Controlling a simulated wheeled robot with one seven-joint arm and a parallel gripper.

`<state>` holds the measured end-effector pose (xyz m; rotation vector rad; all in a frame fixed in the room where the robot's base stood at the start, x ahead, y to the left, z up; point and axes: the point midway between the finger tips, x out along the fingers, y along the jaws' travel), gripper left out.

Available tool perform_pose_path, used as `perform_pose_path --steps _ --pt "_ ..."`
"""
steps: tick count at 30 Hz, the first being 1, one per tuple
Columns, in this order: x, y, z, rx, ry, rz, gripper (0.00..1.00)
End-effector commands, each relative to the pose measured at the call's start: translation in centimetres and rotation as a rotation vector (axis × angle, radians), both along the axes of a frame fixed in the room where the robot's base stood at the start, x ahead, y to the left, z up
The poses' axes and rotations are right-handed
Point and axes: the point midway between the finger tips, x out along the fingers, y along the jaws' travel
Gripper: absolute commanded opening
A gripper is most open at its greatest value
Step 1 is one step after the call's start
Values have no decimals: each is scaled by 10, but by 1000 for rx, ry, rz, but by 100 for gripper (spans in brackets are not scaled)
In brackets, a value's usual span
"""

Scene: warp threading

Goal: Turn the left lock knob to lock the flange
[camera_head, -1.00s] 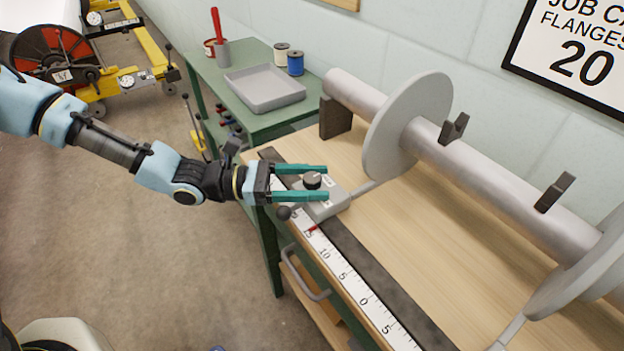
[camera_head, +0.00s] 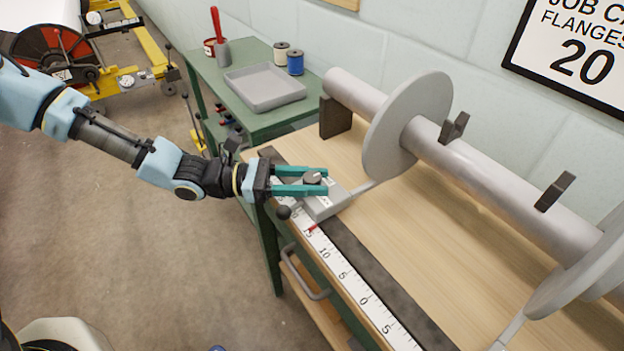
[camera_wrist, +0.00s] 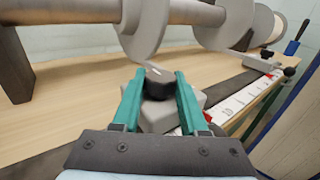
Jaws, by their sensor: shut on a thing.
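The left lock knob (camera_head: 312,178) is a small dark knob on top of a grey block (camera_head: 328,203) on the bench. It also shows in the wrist view (camera_wrist: 159,82). My gripper (camera_head: 314,182) has teal fingers, one on each side of the knob, shut on it. The left flange (camera_head: 408,125) is a grey disc on a horizontal grey roller (camera_head: 480,165), joined to the block by a thin arm (camera_head: 365,188). The knob's markings are too small to read.
A white ruler (camera_head: 343,273) with a red pointer (camera_head: 313,227) runs along the bench's front edge. A black ball handle (camera_head: 283,212) sticks out below my gripper. A green side table (camera_head: 215,75) holds a grey tray (camera_head: 264,90).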

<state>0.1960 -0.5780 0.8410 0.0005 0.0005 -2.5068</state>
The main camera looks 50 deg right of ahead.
Motion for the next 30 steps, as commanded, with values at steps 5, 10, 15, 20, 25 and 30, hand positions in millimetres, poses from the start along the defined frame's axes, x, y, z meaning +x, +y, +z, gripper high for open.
perform_pose_path --steps 5,10,15,20,25,30 --pt "0 -1 -1 -2 -5 -95 0" --pt "0 -1 -2 -2 -5 -235 0" --pt "0 -2 -2 -1 -5 -396 0" --pt "0 -2 -2 -2 -4 -549 0" --pt "0 -2 -3 0 -4 -710 0" --pt "-1 -2 -3 0 -4 -873 0"
